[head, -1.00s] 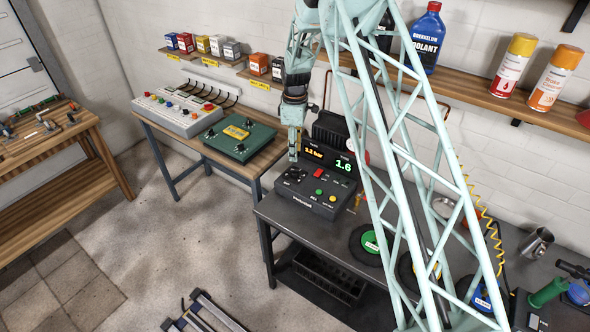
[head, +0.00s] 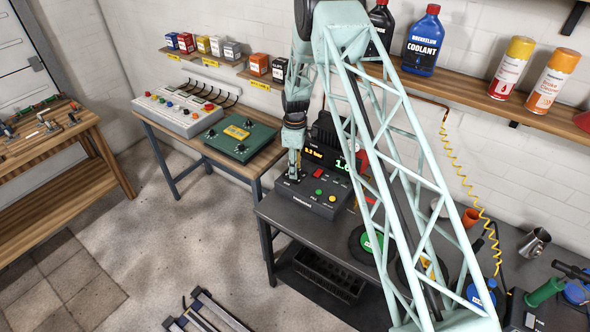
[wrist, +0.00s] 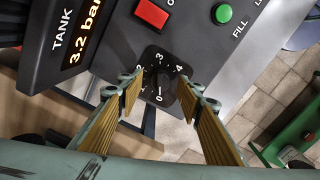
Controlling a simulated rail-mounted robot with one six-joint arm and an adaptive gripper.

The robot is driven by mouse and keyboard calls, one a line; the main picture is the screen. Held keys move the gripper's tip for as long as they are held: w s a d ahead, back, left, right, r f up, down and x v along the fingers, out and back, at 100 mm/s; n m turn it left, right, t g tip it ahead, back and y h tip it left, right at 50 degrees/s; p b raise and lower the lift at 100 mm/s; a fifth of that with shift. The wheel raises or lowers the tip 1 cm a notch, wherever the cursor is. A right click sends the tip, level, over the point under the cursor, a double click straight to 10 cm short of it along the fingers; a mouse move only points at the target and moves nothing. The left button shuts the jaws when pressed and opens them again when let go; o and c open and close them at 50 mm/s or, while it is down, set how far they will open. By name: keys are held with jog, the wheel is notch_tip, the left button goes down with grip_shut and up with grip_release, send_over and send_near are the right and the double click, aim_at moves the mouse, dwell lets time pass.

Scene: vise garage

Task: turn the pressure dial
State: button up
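The pressure dial (wrist: 157,78) is a dark knob on a black plate marked with numbers from 0 to 4, on the sloping console (head: 318,200) of the compressor. In the wrist view it lies between the two yellow-padded fingers of my gripper (wrist: 160,90), which are spread apart with gaps beside the knob. I cannot tell whether they touch it. In the head view my gripper (head: 294,176) points down at the console's left part and hides the dial. The tank display (wrist: 84,40) reads 3.2 bar in the wrist view. A green 1.6 readout (head: 342,167) is partly hidden in the head view.
Close to the dial are a red rectangular button (wrist: 152,13) and a green FILL button (wrist: 223,13). The upright display housing stands behind the console. A side table with a green box (head: 238,138) is to the left.

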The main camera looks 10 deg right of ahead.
jog(key=shift+f, duration=0.35)
jog(key=c, duration=0.8)
jog(key=shift+c, duration=0.2)
